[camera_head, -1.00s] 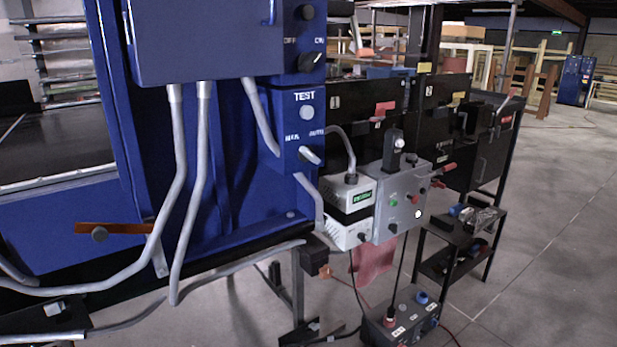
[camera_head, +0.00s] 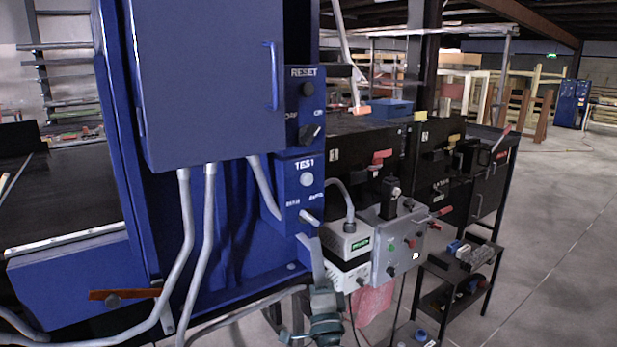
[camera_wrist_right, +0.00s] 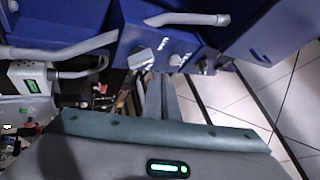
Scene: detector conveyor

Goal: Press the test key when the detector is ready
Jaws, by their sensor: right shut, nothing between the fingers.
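The test key (camera_head: 306,179) is a pale round button under the TEST label on the blue cabinet's side panel. The display also shows in the wrist view (camera_wrist_right: 29,85). My right gripper (camera_head: 316,241) is shut and empty, pointing up in front of the cabinet's lower edge, below the test key and apart from it. In the wrist view its fingers (camera_wrist_right: 161,80) point toward the blue panel. My left gripper is out of view.
A selector knob (camera_head: 309,216) sits just above my right gripper, below the test key. A black rotary switch (camera_head: 309,133) and a RESET button (camera_head: 307,89) are higher. Grey conduits (camera_head: 187,240) run down the cabinet front. A grey control box (camera_head: 397,243) stands to the right.

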